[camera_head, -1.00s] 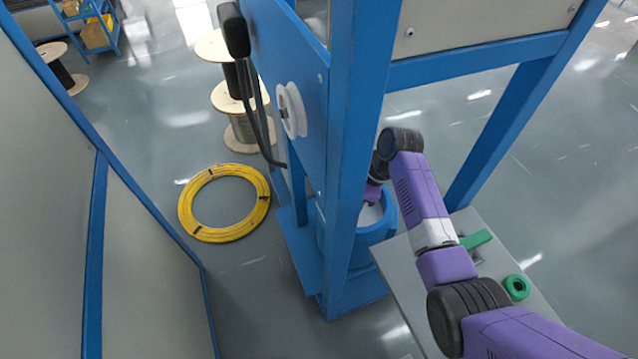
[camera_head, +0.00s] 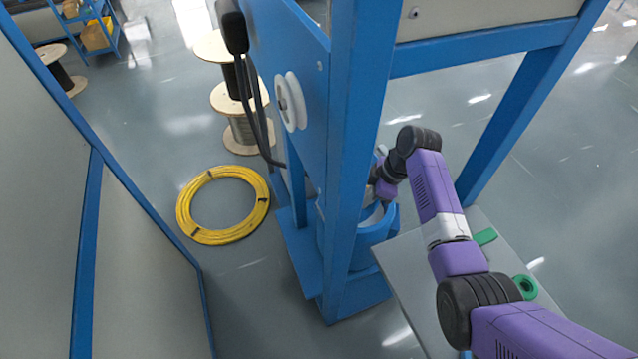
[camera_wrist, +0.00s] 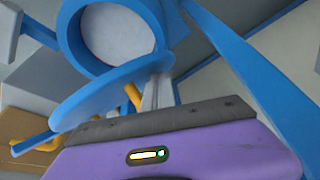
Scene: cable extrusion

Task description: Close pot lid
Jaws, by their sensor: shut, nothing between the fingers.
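The blue round pot (camera_head: 375,236) stands low inside the blue frame in the head view, partly hidden by a post. In the wrist view its rim (camera_wrist: 68,38) surrounds a pale grey round interior. A blue disc-shaped lid (camera_wrist: 95,96) stands tilted beside the rim, leaving the pot's mouth uncovered. My gripper (camera_wrist: 157,90) has its grey fingers shut and empty, close to the lid's right edge. I cannot tell whether they touch it. An orange bar (camera_wrist: 132,97) shows between the lid and the fingers. The fingertips are hidden in the head view.
A blue post (camera_head: 355,130) rises close beside my arm, and a blue beam (camera_wrist: 245,70) runs right of my gripper. A grey table (camera_head: 408,279) with green parts (camera_head: 525,287) lies under my arm. A yellow cable coil (camera_head: 223,239) lies on the floor.

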